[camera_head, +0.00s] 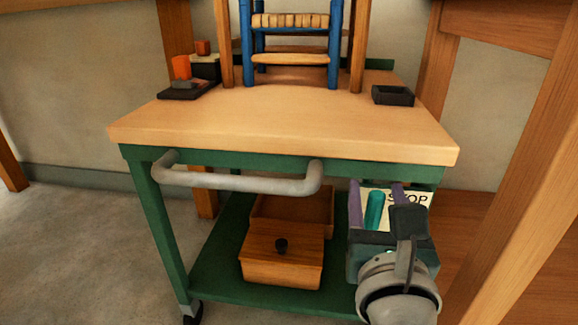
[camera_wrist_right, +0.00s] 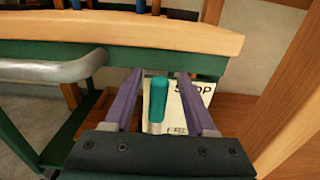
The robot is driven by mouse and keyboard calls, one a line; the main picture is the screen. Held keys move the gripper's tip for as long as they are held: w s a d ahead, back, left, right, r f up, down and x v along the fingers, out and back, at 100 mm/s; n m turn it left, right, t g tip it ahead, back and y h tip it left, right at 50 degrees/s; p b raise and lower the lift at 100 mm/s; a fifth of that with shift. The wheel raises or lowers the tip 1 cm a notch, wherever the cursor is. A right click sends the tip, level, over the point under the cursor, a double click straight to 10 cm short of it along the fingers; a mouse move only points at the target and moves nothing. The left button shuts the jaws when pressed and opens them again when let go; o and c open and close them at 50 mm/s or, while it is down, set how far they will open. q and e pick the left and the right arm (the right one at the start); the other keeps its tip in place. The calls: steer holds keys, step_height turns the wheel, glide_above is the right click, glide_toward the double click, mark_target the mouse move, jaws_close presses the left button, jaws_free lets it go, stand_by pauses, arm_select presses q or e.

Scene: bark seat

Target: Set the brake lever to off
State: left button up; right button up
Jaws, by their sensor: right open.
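The brake lever has a teal grip (camera_head: 375,210) and stands roughly upright before a pale plate (camera_head: 410,196) lettered STOP, at the cart's right end below the top. In the right wrist view the teal grip (camera_wrist_right: 158,88) shows between my fingers, with STOP at upper right and partly hidden lettering, seemingly FREE, lower down. My right gripper (camera_head: 377,188) is open, its two purple fingers on either side of the grip in the picture, with gaps on both sides. I cannot tell how deep the grip sits between them. The lever's base is hidden. My left gripper is not in view.
The cart (camera_head: 280,125) has a wooden top, green frame and grey push handle (camera_head: 240,183) left of the lever. A wooden drawer box (camera_head: 283,265) sits on the lower shelf. A wooden post (camera_head: 520,190) stands close on the right.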

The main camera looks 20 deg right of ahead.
steer(key=shift+c, duration=0.3)
jaws_close()
stand_by(1.1)
